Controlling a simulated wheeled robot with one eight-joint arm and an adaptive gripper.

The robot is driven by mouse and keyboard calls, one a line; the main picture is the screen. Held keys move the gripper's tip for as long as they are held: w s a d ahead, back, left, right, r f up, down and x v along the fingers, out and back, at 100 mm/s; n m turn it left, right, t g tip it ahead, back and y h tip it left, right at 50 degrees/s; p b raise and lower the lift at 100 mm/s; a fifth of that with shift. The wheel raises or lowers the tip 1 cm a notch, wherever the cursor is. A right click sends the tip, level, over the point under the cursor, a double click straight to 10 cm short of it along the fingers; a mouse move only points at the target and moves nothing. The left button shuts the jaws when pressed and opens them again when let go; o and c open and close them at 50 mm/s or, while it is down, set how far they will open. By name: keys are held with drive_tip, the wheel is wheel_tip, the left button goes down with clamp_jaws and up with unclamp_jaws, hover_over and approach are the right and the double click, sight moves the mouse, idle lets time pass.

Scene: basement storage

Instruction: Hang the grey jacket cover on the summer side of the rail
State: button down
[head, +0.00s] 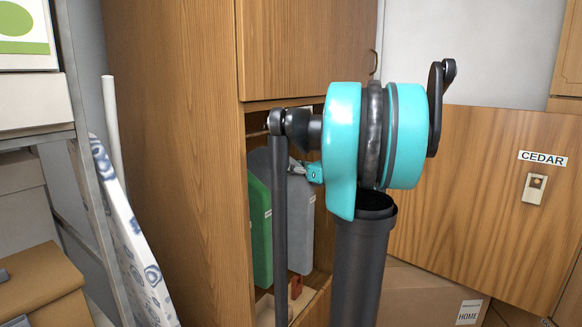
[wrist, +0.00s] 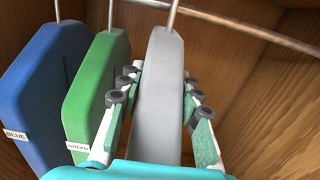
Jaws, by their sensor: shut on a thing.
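The grey jacket cover (wrist: 165,75) stands upright inside the wooden wardrobe, its thin metal hook rising at the metal rail (wrist: 235,27). I cannot tell whether the hook bears on the rail. My gripper (wrist: 159,85) is shut on the grey cover, one finger on each flat side. In the head view the gripper (head: 312,171) reaches into the wardrobe opening, and the grey cover (head: 301,235) is partly behind my arm. A green cover (wrist: 97,90), tagged GREEN, hangs just left of it. No summer marking is visible.
A blue cover (wrist: 42,95), tagged BLUE, hangs left of the green one. The wardrobe's side panel (head: 180,170) bounds the opening at left. A door marked CEDAR (head: 450,200) stands at right, above a cardboard box (head: 425,295). The space right of the grey cover looks clear.

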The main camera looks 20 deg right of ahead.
sight(263, 168)
drive_tip(key=shift+x, duration=5.1)
drive_tip(key=shift+f, duration=1.4)
drive_tip(key=c, duration=1)
unclamp_jaws()
drive_tip(key=shift+f, duration=0.1)
